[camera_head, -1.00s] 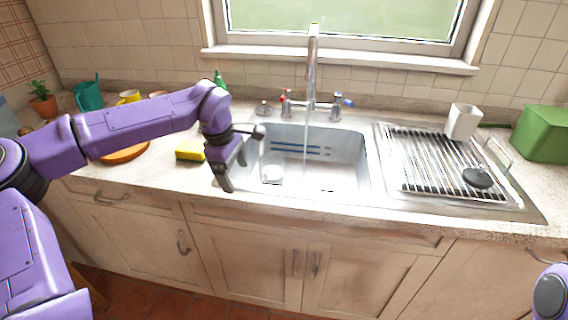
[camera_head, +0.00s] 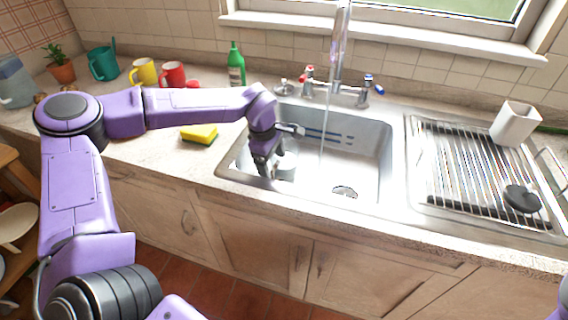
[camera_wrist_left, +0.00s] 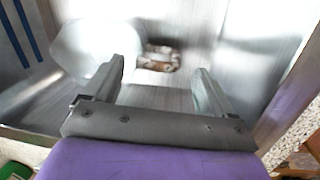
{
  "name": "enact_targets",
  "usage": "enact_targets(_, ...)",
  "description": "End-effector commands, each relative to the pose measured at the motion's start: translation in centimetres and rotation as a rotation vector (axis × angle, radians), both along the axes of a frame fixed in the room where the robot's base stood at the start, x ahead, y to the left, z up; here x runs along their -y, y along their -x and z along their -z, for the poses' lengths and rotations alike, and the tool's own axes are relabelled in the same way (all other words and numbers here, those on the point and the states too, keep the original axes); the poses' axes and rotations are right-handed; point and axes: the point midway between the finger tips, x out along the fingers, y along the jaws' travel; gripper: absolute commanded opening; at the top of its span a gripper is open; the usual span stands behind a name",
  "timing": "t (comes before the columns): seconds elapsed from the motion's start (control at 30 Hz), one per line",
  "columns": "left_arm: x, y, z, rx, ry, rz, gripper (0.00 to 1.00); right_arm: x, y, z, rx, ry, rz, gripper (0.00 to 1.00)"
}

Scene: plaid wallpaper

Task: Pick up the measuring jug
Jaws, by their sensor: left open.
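My right gripper is out of view.
Water runs from the tap (camera_head: 340,35) into the sink (camera_head: 372,165), right of the gripper. A yellow sponge (camera_head: 199,133), green bottle (camera_head: 236,66), red mug (camera_head: 172,74) and yellow mug (camera_head: 143,72) stand left. The drainer (camera_head: 455,170) holds a white cup (camera_head: 515,124).

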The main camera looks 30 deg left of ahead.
Motion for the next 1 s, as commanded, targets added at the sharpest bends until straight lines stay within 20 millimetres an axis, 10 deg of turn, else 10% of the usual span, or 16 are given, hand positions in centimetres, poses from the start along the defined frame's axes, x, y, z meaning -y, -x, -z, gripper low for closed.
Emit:
enact_targets(0.33, -0.01, -0.24, 1.47, 0.003, 0.0, -0.003, 0.85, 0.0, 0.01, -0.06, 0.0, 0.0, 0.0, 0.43)
enact_targets(0.6, -0.03, -0.27, 1.35, 0.005, 0.0, -0.002, 0.06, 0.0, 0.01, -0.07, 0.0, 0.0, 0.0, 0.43)
enact_targets(1.0, -0.04, -0.31, 0.65, 0.006, 0.0, -0.003, 0.05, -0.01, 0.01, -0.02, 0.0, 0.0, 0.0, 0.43)
